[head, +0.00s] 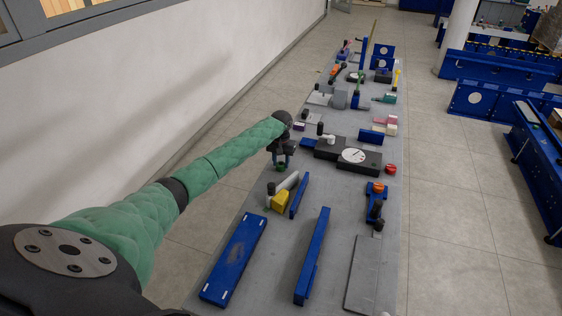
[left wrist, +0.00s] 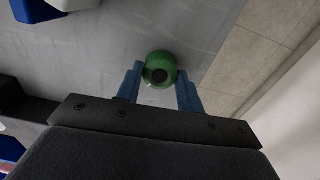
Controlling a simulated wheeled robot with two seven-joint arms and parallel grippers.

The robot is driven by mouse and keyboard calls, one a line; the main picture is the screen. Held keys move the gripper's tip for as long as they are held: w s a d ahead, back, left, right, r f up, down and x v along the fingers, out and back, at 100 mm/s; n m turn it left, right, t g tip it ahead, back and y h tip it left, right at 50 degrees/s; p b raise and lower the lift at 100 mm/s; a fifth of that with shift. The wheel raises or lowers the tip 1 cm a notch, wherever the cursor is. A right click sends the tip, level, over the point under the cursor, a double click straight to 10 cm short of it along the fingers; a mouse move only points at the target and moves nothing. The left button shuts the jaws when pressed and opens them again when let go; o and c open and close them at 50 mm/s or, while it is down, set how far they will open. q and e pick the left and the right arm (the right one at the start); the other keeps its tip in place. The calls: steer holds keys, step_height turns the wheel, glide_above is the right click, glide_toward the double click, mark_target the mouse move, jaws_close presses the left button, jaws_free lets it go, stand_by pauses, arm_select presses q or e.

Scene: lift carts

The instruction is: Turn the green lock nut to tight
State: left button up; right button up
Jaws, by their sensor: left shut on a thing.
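The green lock nut (left wrist: 160,69) is a round green piece with a dark centre, seen from above in the left wrist view. My left gripper (left wrist: 159,83) has its two blue fingers on either side of the nut and is shut on it. In the head view my left gripper (head: 281,163) points down at the left edge of the long grey table (head: 330,245), and the nut is mostly hidden beneath it. Any tight mark is not visible. My right gripper is in neither view.
To the right of my gripper stands a dark box with a white dial (head: 353,156) and a red knob (head: 390,169). Nearer are a yellow block (head: 281,202), blue bars (head: 312,257) and a blue plate (head: 234,258). Several fixtures fill the table's far end. A white wall (head: 150,100) runs along the left.

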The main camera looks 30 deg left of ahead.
arm_select(q)
steer(key=m+p, duration=0.1)
steer(key=m, duration=0.2)
steer(key=shift+r, duration=0.1)
steer(key=shift+m, duration=0.6)
steer(key=m, duration=0.2)
steer(key=shift+m, duration=2.2)
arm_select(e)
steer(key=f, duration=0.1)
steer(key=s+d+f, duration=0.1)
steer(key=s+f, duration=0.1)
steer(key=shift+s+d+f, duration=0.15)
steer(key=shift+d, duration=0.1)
arm_select(q)
steer(key=o, duration=1)
